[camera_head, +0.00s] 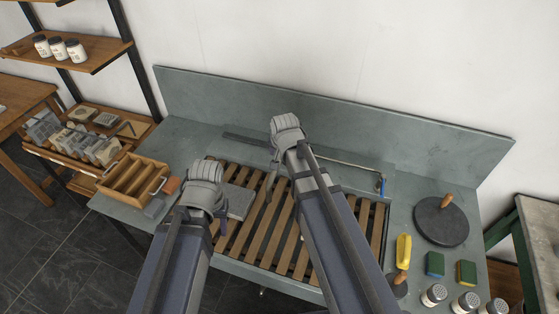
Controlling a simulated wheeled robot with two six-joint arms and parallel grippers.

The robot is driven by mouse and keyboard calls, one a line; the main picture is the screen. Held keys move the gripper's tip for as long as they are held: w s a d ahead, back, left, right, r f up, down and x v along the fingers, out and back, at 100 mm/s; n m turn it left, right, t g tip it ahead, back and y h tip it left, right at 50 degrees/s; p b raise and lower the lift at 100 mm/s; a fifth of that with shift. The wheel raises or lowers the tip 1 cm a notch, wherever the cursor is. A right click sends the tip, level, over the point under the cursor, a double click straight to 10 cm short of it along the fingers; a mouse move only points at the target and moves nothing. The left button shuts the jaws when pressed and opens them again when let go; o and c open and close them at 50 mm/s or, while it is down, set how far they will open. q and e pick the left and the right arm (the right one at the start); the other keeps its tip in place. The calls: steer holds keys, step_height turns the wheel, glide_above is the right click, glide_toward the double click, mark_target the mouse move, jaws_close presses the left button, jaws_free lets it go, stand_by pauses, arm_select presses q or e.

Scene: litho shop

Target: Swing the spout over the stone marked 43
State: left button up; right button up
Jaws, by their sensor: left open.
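A thin metal spout (345,166) runs to the right along the back of the grey sink bench, ending in a blue tip (382,187). Its left end is hidden behind my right arm. A grey stone (238,202) lies on the wooden slats, partly hidden by my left gripper; no number is readable on it. My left gripper (213,214) is open, just left of this stone and well away from the spout. My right gripper (273,170) is over the back of the slats, near the spout's left part; its fingers are too small and covered to read.
The slatted rack (257,240) fills the middle of the bench. A wooden divided box (133,180) stands at left. A dark round disc with a knob (441,222), sponges (435,264) and shakers (434,295) are at right. A backsplash (340,113) closes the rear.

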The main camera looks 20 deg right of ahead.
steer(key=b+x, duration=0.6)
steer(key=x, duration=0.1)
steer(key=shift+f, duration=0.2)
steer(key=shift+r, duration=0.1)
jaws_close()
stand_by(1.2)
